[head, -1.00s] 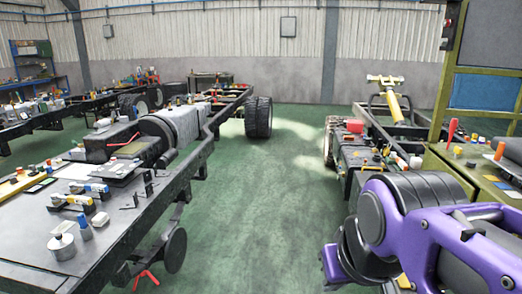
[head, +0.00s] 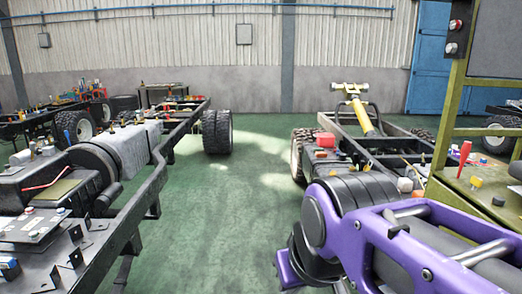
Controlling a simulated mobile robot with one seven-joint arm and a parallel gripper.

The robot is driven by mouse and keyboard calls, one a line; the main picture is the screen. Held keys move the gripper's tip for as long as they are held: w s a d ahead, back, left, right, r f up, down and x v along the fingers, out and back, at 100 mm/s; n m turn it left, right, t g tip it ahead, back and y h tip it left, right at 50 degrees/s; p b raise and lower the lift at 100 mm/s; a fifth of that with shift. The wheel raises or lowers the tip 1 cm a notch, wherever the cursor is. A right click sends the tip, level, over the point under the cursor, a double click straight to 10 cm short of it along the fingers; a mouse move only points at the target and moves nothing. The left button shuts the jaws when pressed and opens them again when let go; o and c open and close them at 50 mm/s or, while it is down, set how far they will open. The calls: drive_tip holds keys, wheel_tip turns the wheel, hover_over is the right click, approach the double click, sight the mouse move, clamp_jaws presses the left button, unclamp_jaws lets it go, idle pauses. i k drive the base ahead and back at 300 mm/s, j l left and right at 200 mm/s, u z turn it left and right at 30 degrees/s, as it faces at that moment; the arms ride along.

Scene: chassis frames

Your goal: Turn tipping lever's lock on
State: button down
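On the right, an olive-green panel (head: 478,192) carries a red upright handle (head: 464,158), a yellow knob (head: 475,183) and small coloured parts. I cannot tell whether the red handle is the tipping lever, and no lock can be made out. Part of my purple and black arm fills the lower right and hides the lower part of the panel and the near part of the chassis beside it. My gripper is not visible.
A long chassis (head: 150,190) with a grey tank (head: 125,145) runs along the left. Green floor (head: 225,200) between them is clear. Blue doors (head: 430,70) stand behind.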

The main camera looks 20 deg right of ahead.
sight(475, 182)
drive_tip(key=i, duration=1.2)
drive_tip(key=i+j+z, duration=0.15)
drive_tip(key=i, duration=1)
drive_tip(key=i+z, duration=0.1)
drive_tip(key=z, duration=1.15)
